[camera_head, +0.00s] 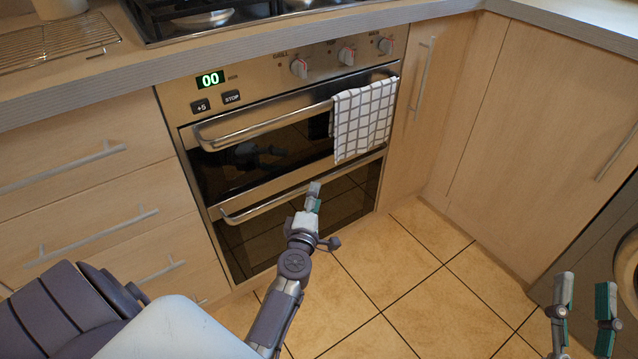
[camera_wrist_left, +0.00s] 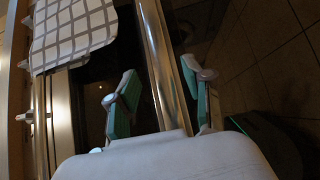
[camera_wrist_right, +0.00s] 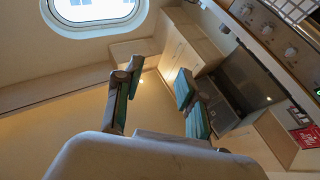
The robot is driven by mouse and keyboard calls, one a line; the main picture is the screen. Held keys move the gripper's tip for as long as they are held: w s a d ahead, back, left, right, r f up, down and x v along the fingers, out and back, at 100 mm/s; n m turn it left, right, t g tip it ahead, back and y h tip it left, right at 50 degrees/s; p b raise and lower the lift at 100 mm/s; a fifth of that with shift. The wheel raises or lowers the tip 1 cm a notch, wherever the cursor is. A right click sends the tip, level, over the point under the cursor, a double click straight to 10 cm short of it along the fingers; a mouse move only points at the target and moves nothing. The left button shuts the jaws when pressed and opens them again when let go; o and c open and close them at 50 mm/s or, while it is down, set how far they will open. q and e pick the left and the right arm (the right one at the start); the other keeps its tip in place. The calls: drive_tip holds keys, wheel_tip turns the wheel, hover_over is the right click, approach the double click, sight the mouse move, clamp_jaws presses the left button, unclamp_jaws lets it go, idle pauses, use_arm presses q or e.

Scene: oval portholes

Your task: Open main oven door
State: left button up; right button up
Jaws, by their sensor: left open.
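The built-in oven (camera_head: 290,130) has two dark glass doors, both shut. The upper door (camera_head: 260,155) has a silver bar handle (camera_head: 265,122) with a checked towel (camera_head: 362,118) over its right part. The lower door (camera_head: 300,225) has its own bar handle (camera_head: 262,203). My left gripper (camera_head: 314,192) is at the lower handle, right of its middle. In the left wrist view its open fingers (camera_wrist_left: 162,95) lie either side of a long metal bar (camera_wrist_left: 160,50); contact cannot be told. My right gripper (camera_head: 585,295) is open and empty at the lower right, away from the oven.
Drawers (camera_head: 90,190) with bar handles are left of the oven, and wooden cupboards (camera_head: 560,130) are to the right. A hob (camera_head: 230,15) is above. The tiled floor (camera_head: 420,270) before the oven is clear. A round-doored appliance (camera_head: 625,260) stands at the right edge.

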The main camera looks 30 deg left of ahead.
use_arm(q)
drive_tip(key=shift+b+x, duration=0.4)
drive_tip(key=shift+x, duration=2.65)
use_arm(e)
drive_tip(key=shift+s+r+t, duration=0.4)
drive_tip(key=shift+r+t, duration=0.15)
drive_tip(key=shift+r, duration=0.15)
drive_tip(key=shift+s+r+t, duration=0.35)
drive_tip(key=shift+r+t, duration=0.2)
drive_tip(key=shift+r, duration=0.1)
use_arm(q)
drive_tip(key=shift+c, duration=0.3)
clamp_jaws()
drive_tip(key=shift+d, duration=0.1)
